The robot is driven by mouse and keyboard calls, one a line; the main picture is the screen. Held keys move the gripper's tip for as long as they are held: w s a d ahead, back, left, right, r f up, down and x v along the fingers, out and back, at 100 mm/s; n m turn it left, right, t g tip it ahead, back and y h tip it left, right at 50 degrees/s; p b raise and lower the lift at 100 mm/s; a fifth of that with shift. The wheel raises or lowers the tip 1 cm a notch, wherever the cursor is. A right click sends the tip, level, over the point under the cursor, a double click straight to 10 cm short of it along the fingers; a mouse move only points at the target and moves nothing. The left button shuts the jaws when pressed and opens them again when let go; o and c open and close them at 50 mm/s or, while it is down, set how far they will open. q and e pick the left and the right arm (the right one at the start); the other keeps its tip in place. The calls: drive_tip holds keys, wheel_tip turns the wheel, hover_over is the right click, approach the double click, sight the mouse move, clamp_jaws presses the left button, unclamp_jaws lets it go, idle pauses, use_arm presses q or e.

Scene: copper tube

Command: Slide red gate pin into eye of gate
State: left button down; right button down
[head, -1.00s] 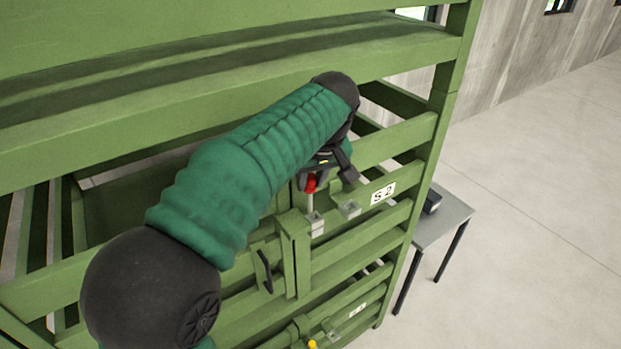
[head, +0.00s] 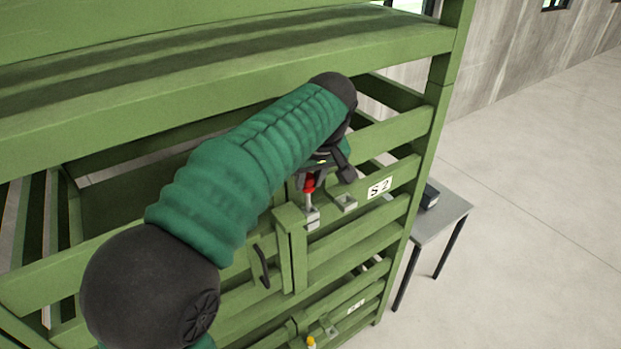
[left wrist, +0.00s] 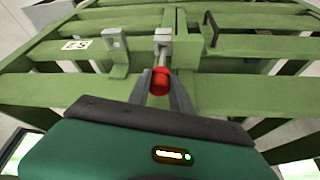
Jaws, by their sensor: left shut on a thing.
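The gate pin has a red head (head: 309,183) and a grey shank (head: 308,199), and it also shows in the left wrist view (left wrist: 160,79). My left gripper (head: 322,178) is shut on the red head, with a dark finger on each side of it in the left wrist view (left wrist: 162,88). The shank points down at a grey metal eye (head: 312,219) on the green gate; its tip meets the eye, but I cannot tell how deep it is. A second grey bracket (head: 346,203) sits to the right. My right gripper is not seen.
The green slatted frame carries an "S 2" label (head: 379,187) and a dark handle (head: 261,267). A yellow-topped pin (head: 311,342) shows lower down. A grey table (head: 455,212) with a dark box (head: 430,197) stands to the right. The floor there is open.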

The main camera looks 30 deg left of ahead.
use_arm(q)
drive_tip(key=shift+a+r+p, duration=0.15)
drive_tip(key=shift+r+p, duration=0.15)
drive_tip(key=shift+r, duration=0.25)
drive_tip(key=shift+a, duration=0.1)
drive_tip(key=shift+d, duration=0.6)
drive_tip(key=shift+a, duration=0.15)
idle(0.7)
drive_tip(key=shift+f, duration=0.15)
drive_tip(key=shift+f+b, duration=0.35)
drive_tip(key=shift+b, duration=0.05)
